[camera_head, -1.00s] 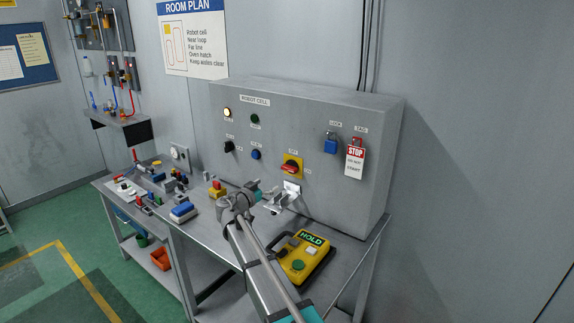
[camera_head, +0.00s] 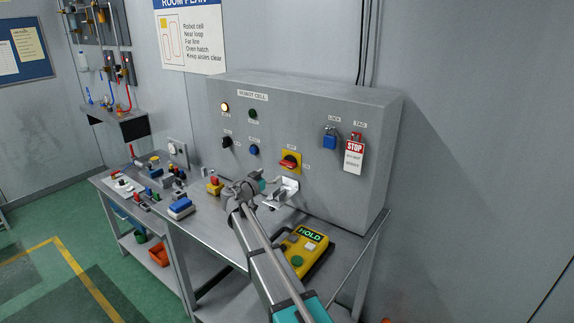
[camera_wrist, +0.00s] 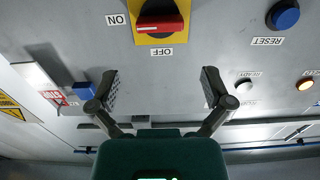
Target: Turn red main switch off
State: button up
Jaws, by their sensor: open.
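The red main switch (camera_head: 288,164) is a red handle on a black knob with a yellow plate, low on the front of the grey robot cell cabinet. In the wrist view the red handle (camera_wrist: 159,24) lies level at the top, between the upside-down ON and OFF labels, with OFF beyond its long side. My gripper (camera_head: 284,192) is in front of the cabinet, just below the switch. In the wrist view my gripper (camera_wrist: 159,82) has its two fingers apart with nothing between them. The handle is beyond the fingertips and not touched.
A blue padlock (camera_head: 330,140) and a STOP tag (camera_head: 354,155) hang right of the switch. A blue reset button (camera_head: 254,149) is to its left. A yellow HOLD pendant (camera_head: 305,252) lies on the metal bench (camera_head: 215,233). Small parts crowd the bench's left side.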

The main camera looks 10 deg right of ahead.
aim_at(285, 164)
jog(key=x, duration=1)
jog(key=shift+w+d, duration=0.15)
jog(key=shift+d, duration=0.05)
jog(key=c, duration=0.8)
